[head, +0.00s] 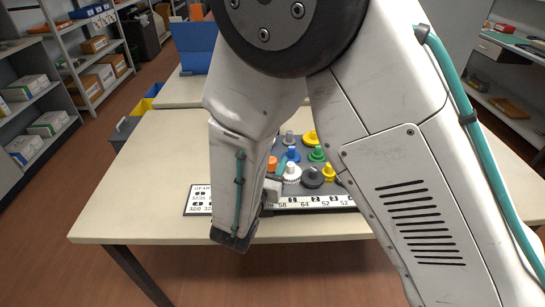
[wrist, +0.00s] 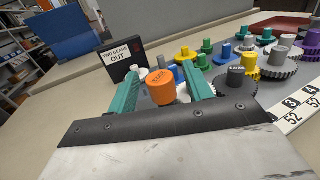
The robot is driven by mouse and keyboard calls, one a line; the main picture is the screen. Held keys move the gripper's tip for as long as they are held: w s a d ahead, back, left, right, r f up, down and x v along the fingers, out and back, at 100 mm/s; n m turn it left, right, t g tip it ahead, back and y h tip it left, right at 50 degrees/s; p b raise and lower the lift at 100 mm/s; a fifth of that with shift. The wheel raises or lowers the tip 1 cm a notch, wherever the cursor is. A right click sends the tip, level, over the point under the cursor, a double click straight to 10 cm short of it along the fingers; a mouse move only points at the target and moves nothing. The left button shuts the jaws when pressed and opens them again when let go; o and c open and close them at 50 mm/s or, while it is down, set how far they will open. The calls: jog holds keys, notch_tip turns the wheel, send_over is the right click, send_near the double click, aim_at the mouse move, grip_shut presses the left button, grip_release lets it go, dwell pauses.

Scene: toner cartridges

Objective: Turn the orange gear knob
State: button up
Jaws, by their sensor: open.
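The orange gear knob (wrist: 160,88) stands upright between the two teal fingers of my gripper (wrist: 158,70) in the wrist view. The fingers are open, one on each side of the knob, with a visible gap on the left; contact on the right is hard to tell. In the head view a bit of the orange knob (head: 271,163) shows beside my forearm, which hides most of my gripper. The knob has small dark lettering on its top. Its lower part is hidden behind my gripper's body.
Several coloured gears and knobs crowd the board, with a dark grey gear (wrist: 236,80) close right of my fingers. A black sign reading "TWO GEARS OUT" (wrist: 120,58) stands behind the left finger. A numbered strip (head: 310,203) runs along the front. The table's left side (head: 140,190) is clear.

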jog(key=v, duration=0.5)
jog(key=shift+s+a, duration=0.1)
jog(key=shift+f, duration=0.1)
jog(key=d+m+g+h, duration=0.1)
jog(key=s+d+m+g+h, duration=0.1)
jog(key=d, duration=0.1)
jog(key=s+d+f+m+g, duration=0.1)
jog(key=shift+s+d+h, duration=0.2)
jog(key=shift+s+h, duration=0.05)
jog(key=shift+h, duration=0.15)
jog(key=s+d+r+m+g+y, duration=0.1)
jog(key=s+d+r+m+g, duration=0.3)
jog(key=s+d+m+g, duration=0.35)
jog(key=s+d+r+m+g, duration=0.45)
jog(key=d+m+g, duration=0.25)
jog(key=d+m, duration=0.25)
jog(key=s+d+r+m+t+y, duration=0.2)
jog(key=s+d+r+m+y, duration=0.2)
jog(key=s+r+m+y, duration=0.3)
notch_tip(320, 180, up, 3)
jog(key=m+y, duration=0.1)
jog(key=m, duration=0.3)
jog(key=shift+s+f+y, duration=0.2)
jog(key=shift+y, duration=0.2)
